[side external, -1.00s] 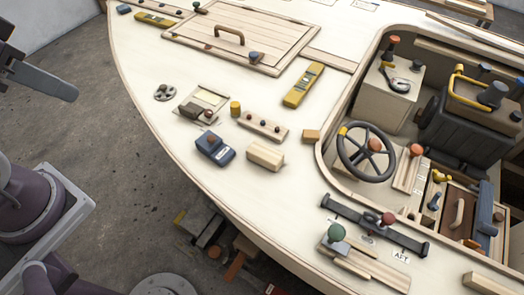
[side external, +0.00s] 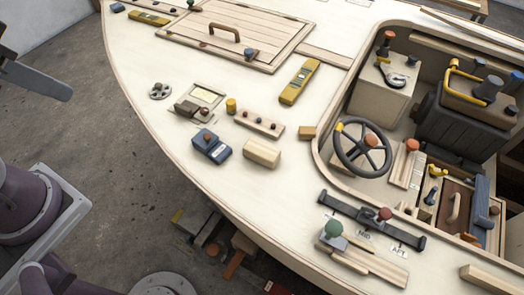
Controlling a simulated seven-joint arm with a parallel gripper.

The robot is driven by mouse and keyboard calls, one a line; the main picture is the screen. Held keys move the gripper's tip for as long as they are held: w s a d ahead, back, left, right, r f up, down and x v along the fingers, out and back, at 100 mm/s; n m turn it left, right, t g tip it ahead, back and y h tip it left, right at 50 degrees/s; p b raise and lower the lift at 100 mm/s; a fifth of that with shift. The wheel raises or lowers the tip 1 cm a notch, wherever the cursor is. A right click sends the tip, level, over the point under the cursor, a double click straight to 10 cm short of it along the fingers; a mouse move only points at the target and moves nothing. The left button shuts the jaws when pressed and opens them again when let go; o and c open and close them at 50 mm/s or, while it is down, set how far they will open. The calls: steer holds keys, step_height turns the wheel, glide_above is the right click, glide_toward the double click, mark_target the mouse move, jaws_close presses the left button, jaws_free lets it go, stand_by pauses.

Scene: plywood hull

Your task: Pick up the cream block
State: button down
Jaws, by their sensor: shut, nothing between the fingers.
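The cream block (side external: 262,153) is a plain, pale wooden box shape. It lies on the cream deck, just right of a blue device with a red knob (side external: 211,146), with a narrow gap between them. Nothing covers the block and nothing is touching it from above. Parts of my arm show at the left edge, off the deck and well away from the block. I cannot make out my gripper's fingers in this view.
A wooden strip with dark knobs (side external: 259,123), a yellow cylinder (side external: 231,106) and a small tan block (side external: 307,132) stand behind the cream block. The cockpit with a steering wheel (side external: 363,148) lies to the right. Deck in front of the block is clear to the hull edge.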

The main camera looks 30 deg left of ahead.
steer(key=c, duration=0.8)
jaws_free()
steer(key=shift+o, duration=0.2)
steer(key=n+g+h, duration=0.7)
steer(key=n+h, duration=0.4)
steer(key=n, duration=0.3)
glide_above(260, 148)
steer(key=s+a, duration=0.1)
steer(key=a, duration=0.4)
step_height(260, 148, down, 20)
steer(key=f+n, duration=0.1)
steer(key=f, duration=0.1)
steer(key=w+f+n+t, duration=0.1)
steer(key=f, duration=0.2)
steer(key=f+n+h, duration=0.1)
steer(key=f+n, duration=0.1)
steer(key=f, duration=0.1)
steer(key=shift+w+a+f, duration=0.1)
steer(key=shift+w, duration=0.3)
steer(key=x, duration=0.7)
steer(key=shift+s+a+f, duration=0.2)
steer(key=shift+s+f, duration=0.1)
steer(key=shift+f, duration=0.1)
